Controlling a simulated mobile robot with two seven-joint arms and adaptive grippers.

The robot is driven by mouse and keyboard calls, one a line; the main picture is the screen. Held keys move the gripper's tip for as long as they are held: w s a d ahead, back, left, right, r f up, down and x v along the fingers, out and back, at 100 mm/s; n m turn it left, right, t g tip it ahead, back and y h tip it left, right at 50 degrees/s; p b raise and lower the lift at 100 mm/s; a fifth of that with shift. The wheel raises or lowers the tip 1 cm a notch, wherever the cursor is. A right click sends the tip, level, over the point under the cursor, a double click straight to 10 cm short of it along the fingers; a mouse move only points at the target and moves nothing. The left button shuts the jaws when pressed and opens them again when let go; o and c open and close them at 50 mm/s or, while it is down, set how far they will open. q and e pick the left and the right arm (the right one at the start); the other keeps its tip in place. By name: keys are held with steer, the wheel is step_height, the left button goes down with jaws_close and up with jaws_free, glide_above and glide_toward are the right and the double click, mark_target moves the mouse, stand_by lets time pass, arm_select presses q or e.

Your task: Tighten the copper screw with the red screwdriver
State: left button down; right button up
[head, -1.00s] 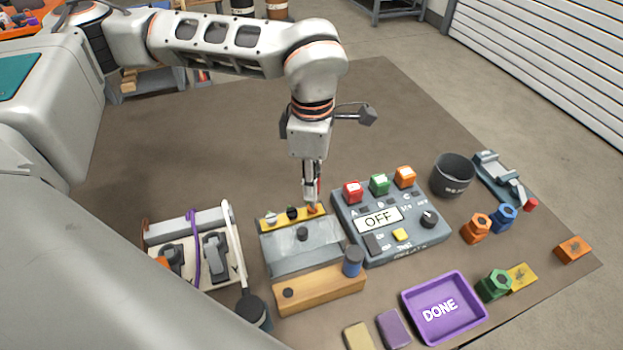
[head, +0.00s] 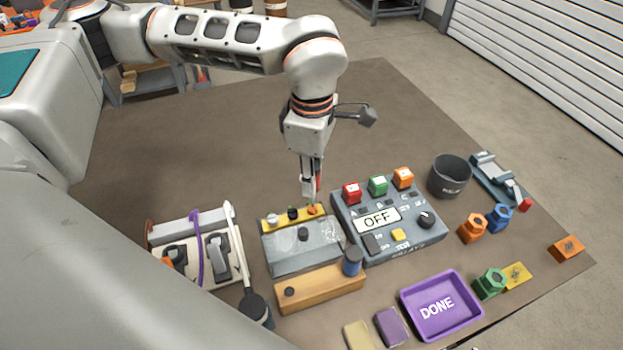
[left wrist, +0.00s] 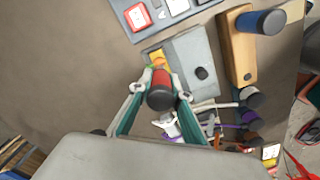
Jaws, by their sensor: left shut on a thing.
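The red screwdriver (left wrist: 161,88) is in my left gripper, its handle between the two fingers in the left wrist view. In the head view my left gripper (head: 312,187) hangs over the far right end of the yellow strip (head: 286,220) on a grey block (head: 303,250). The copper screw (head: 312,210) stands at the right end of that strip, directly below the gripper. A black screw and a pale screw stand to its left. I cannot tell whether the screwdriver tip touches the copper screw. My right gripper is out of view.
A control box (head: 390,222) reading OFF stands close right of the gripper. A wooden block (head: 320,291) lies in front, with a blue-capped peg at its end. A purple DONE tray (head: 440,306) is at front right. The table's far left is clear.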

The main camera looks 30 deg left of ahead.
arm_select(q)
steer(key=shift+r+p, duration=1.05)
steer(key=shift+r, duration=0.7)
steer(key=shift+d, duration=0.1)
